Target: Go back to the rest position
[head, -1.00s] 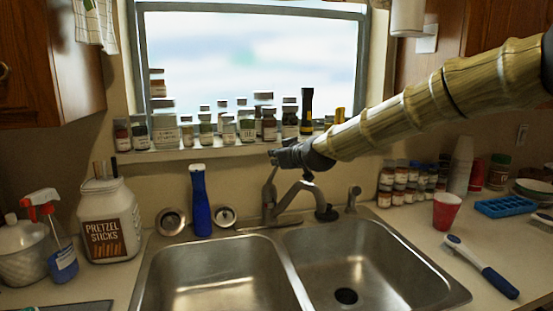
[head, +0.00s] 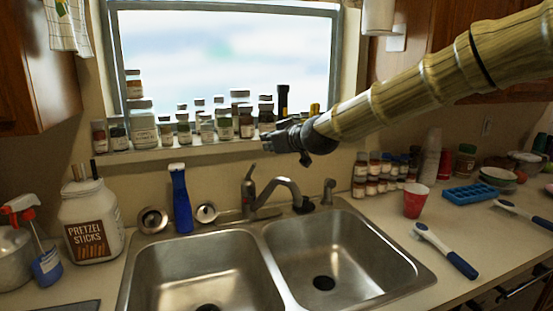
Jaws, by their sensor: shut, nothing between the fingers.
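My arm reaches in from the upper right of the head view. My gripper (head: 272,146) is dark, shut and empty. It shows in front of the window sill and the jars, above the faucet (head: 268,198). The picture shows no contact between the gripper and any of these, though the exact depth gap is hard to tell. The tips are small and partly blurred against the dark wrist.
A double sink (head: 262,243) fills the front middle. Several jars (head: 143,128) line the sill. A blue bottle (head: 181,200) and a pretzel jar (head: 90,218) stand left. A red cup (head: 416,201), blue tray (head: 470,193) and brush (head: 445,250) are on the right counter.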

